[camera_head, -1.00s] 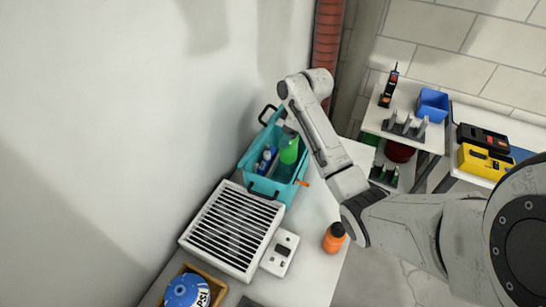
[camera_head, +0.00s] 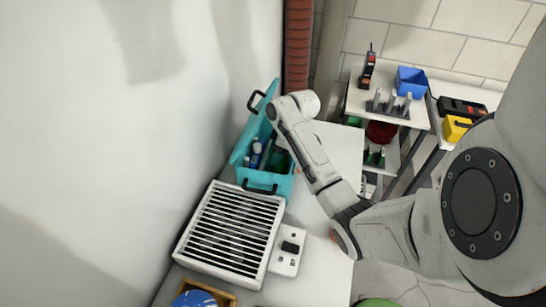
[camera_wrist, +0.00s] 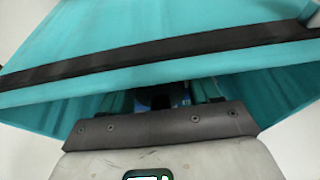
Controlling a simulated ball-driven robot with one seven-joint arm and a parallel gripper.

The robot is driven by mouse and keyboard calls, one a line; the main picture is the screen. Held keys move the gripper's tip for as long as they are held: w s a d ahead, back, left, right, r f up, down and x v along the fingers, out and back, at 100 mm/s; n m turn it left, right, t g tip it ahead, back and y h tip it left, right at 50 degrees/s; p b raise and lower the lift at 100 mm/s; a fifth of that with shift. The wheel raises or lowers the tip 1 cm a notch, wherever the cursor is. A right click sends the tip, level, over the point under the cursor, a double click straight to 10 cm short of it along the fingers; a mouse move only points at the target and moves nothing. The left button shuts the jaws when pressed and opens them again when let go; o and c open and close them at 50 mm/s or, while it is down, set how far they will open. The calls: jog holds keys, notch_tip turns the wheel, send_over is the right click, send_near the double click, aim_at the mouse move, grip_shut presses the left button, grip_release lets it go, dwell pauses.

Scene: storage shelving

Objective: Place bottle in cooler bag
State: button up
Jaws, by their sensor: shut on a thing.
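The teal cooler bag (camera_head: 239,157) stands open on the table against the wall, with black handles at both ends. A green bottle (camera_head: 281,158) is inside its right part, dark in shadow and partly covered by my arm. My gripper (camera_wrist: 165,108) reaches over the rim into the bag. It is shut, apparently on the green bottle, but the fingertips and grip are hidden. In the wrist view, the bag (camera_wrist: 150,80) and its black band fill the upper part. Blue-and-white items (camera_head: 256,154) stand in the bag's left part.
A white slatted vent unit (camera_head: 228,232) and a small switch box (camera_head: 289,250) sit in front of the bag. An orange object (camera_head: 334,236) is mostly hidden by my arm. The table (camera_head: 340,150) is clear right of the bag. Shelves with a blue bin (camera_head: 411,81) stand beyond.

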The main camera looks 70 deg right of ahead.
jog(key=shift+s+f, duration=0.1)
jog(key=shift+f, duration=0.2)
jog(key=o, duration=1.2)
jog(key=shift+o, duration=0.2)
jog(key=p+v, duration=0.1)
jog(key=v, duration=1.1)
jog(key=shift+r, duration=0.2)
jog(key=shift+d, duration=0.1)
